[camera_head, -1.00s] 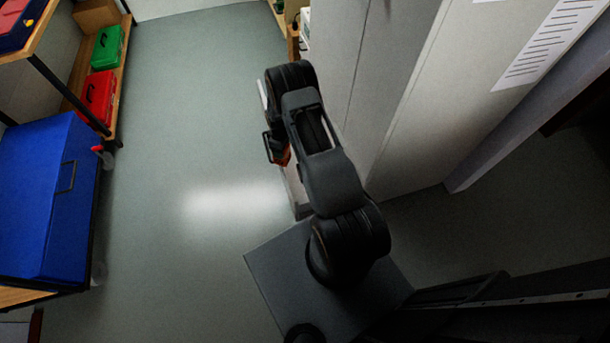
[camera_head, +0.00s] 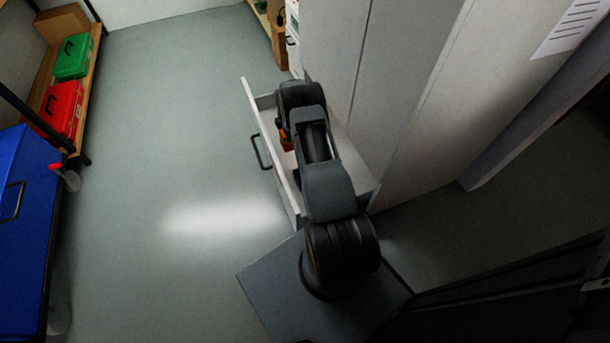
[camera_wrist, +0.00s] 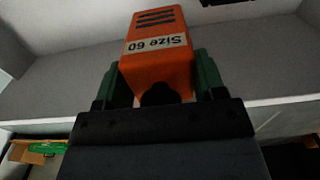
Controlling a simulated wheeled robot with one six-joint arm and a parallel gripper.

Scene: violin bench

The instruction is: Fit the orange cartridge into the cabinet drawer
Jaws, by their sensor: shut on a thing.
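The orange cartridge (camera_wrist: 158,66) carries a label reading "Size 60", which appears upside down in the wrist view. My gripper (camera_wrist: 158,85) is shut on it, with a green finger on each side. In the head view only a small orange patch of the cartridge (camera_head: 287,141) shows beside my arm. The cabinet drawer (camera_head: 360,178) stands pulled out, with its black handle (camera_head: 261,152) on the front panel. My gripper and the cartridge appear over the drawer in the head view. My arm hides much of the drawer's inside, and whether the cartridge touches it cannot be told.
The tall grey cabinet (camera_head: 400,100) stands right of the arm. A blue box (camera_head: 20,225), a red case (camera_head: 62,108) and a green case (camera_head: 73,57) are at the left. Open floor (camera_head: 170,120) lies between them and the drawer.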

